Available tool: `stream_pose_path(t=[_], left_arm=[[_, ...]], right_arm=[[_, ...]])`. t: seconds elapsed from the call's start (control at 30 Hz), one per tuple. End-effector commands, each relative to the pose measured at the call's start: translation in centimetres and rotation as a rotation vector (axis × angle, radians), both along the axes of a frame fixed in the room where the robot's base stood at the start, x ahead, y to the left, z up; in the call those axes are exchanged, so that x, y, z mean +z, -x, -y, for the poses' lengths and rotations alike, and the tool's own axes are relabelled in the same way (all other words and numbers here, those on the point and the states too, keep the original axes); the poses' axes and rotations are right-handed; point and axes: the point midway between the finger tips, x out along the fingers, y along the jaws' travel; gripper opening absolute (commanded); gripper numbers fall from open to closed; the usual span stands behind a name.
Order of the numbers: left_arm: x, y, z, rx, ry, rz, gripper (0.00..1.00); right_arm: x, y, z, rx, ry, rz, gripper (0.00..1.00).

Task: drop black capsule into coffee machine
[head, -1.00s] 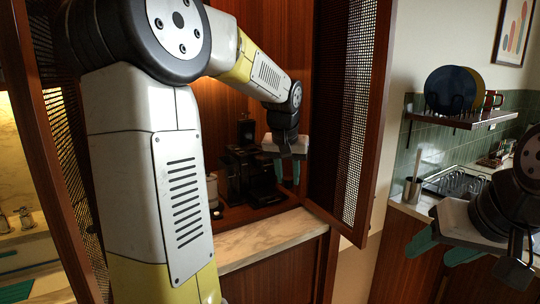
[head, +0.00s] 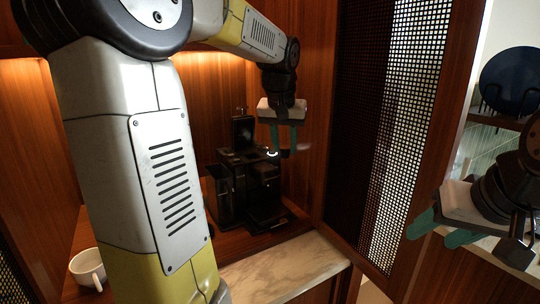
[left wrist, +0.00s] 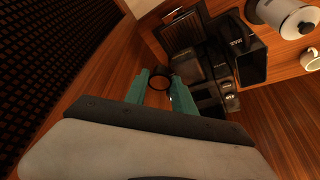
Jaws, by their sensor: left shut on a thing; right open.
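The black coffee machine (head: 246,182) stands on the wooden cabinet shelf, with an upright part raised at its back top. It also shows in the left wrist view (left wrist: 205,62). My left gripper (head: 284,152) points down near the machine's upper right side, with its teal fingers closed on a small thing. In the left wrist view, a dark round rim, the black capsule (left wrist: 160,83), shows between the fingertips, apart from the machine. Most of the capsule is hidden in the head view. My right gripper (head: 441,230) is open and empty at the right.
A white mug (head: 88,268) stands on the shelf at the left; a white pot (left wrist: 290,16) shows in the left wrist view. The open perforated cabinet door (head: 388,120) stands right of my left gripper. A marble counter edge (head: 285,268) is in front.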

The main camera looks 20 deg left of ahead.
Motion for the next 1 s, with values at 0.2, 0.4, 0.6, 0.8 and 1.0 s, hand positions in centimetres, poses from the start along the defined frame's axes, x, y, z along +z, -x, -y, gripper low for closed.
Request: stream_pose_path(t=[0.2,0.4,0.6,0.8,1.0], left_arm=[[-0.5,-2.4,-3.6,0.008,0.0,-0.002,0.0],[-1.0,-5.5,-8.1,0.008,0.0,-0.002,0.0],[-1.3,-7.7,-11.2,0.004,-0.001,0.0,0.0],[-1.4,-8.4,-12.3,0.002,0.0,0.0,0.0],[-3.3,-8.8,-13.1,0.002,0.001,-0.005,0.0]], right_arm=[[0.0,0.0,0.0,0.0,0.0,0.001,0.53],[0.0,0.0,0.0,0.0,0.0,0.0,0.53],[0.0,0.0,0.0,0.0,0.0,0.0,0.53],[0.0,0.0,0.0,0.0,0.0,0.0,0.53],[0.0,0.0,0.0,0.0,0.0,0.0,0.53]])
